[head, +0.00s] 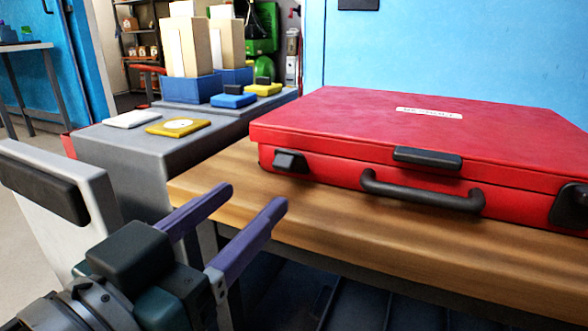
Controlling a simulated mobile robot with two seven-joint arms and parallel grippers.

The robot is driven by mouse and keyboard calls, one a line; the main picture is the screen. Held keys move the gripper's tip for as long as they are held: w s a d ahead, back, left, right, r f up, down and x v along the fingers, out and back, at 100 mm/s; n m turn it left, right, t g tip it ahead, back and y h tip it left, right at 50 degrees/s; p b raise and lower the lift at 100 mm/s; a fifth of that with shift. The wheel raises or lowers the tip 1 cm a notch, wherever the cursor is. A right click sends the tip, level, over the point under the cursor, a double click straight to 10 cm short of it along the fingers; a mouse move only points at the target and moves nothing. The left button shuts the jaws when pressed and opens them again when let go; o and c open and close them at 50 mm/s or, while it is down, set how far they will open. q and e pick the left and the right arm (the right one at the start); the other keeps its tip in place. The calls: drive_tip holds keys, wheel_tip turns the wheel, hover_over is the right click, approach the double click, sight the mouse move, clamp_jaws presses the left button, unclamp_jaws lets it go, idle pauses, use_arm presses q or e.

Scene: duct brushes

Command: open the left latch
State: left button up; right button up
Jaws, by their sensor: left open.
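A red case (360,125) lies closed and flat on the wooden bench, its front side toward me. The left latch (291,161) is a small black piece on the front left of the case. Another black latch (570,206) sits at the right end, and a black handle (422,196) is between them with a black plate (427,157) above it. My left gripper (255,198) is open and empty, its two purple fingers pointing toward the bench edge. It is in front of and left of the left latch, apart from it. My right gripper is not in view.
The wooden bench (205,187) has a bare strip along its front edge. A grey cabinet (110,147) stands left of it, with a yellow item (178,127), a white item (131,118) and blue bins (190,89) on top. A blue wall is behind.

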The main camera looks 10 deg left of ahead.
sight(282, 171)
use_arm(q)
drive_tip(key=b+x, duration=0.1)
drive_tip(key=x, duration=0.2)
drive_tip(key=b+x, duration=0.1)
drive_tip(key=x, duration=0.3)
drive_tip(key=b+x, duration=0.1)
drive_tip(key=x, duration=0.2)
drive_tip(key=shift+w+a+r, duration=0.2)
drive_tip(key=shift+w+r, duration=0.05)
drive_tip(key=shift+w, duration=0.25)
drive_tip(key=shift+c, duration=0.2)
clamp_jaws()
drive_tip(key=t+b, duration=0.1)
drive_tip(key=b, duration=0.3)
drive_tip(key=f+t+b, duration=0.1)
drive_tip(key=b, duration=0.3)
drive_tip(key=s+f+t+h+b, duration=0.1)
drive_tip(key=t+b, duration=0.1)
drive_tip(key=b, duration=0.2)
drive_tip(key=shift+a+b, duration=0.15)
drive_tip(key=shift+b, duration=0.15)
drive_tip(key=shift+r, duration=0.3)
